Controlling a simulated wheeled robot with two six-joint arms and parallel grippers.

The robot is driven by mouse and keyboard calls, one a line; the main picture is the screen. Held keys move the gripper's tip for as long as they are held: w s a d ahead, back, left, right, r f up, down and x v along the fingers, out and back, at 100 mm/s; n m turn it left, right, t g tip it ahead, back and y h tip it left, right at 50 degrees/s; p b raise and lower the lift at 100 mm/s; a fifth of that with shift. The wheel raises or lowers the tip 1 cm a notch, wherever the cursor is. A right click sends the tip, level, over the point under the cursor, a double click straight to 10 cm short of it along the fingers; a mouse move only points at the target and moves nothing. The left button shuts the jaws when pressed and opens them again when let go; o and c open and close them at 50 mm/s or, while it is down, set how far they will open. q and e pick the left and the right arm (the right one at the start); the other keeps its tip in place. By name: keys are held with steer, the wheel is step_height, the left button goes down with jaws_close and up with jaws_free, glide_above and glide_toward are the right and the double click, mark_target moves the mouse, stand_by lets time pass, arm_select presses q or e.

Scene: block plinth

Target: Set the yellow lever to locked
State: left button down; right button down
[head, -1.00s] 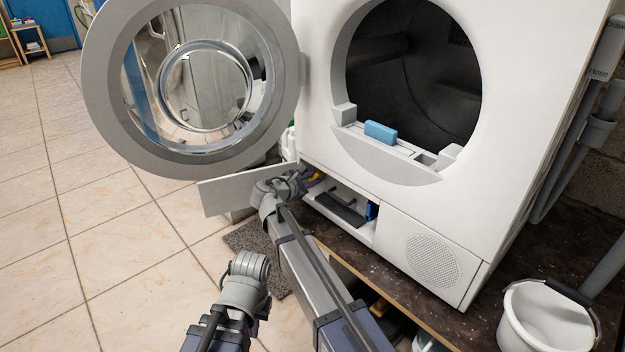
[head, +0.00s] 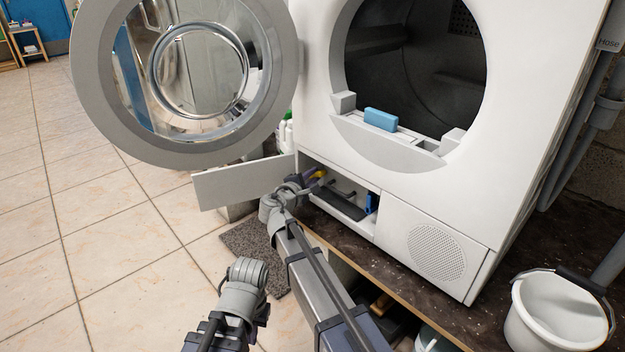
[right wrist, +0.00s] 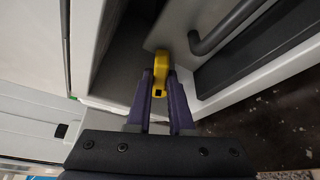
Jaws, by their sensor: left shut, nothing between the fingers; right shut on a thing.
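The yellow lever (head: 319,174) is inside the low open compartment of the white machine (head: 318,120), at its left end. In the right wrist view the lever (right wrist: 161,66) sits between my fingertips, in front of a grey panel. My right gripper (right wrist: 160,88) is shut on the lever; it also shows in the head view (head: 308,181), reaching into the compartment from the front left. No lock marking is readable. My left gripper (head: 262,314) is shut and empty, low in front of the machine, its fingers mostly hidden behind its wrist.
The round door (head: 90,90) stands open at left. A small flap (head: 235,184) hangs open beside my right gripper. A dark grey handle (head: 338,206) and a blue part (head: 371,203) are in the compartment. A blue block (head: 380,119) lies on the drum sill. A bucket (head: 555,325) stands right.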

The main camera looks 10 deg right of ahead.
steer(key=shift+s+f, duration=0.1)
stand_by(0.3)
steer(key=c, duration=0.8)
jaws_free()
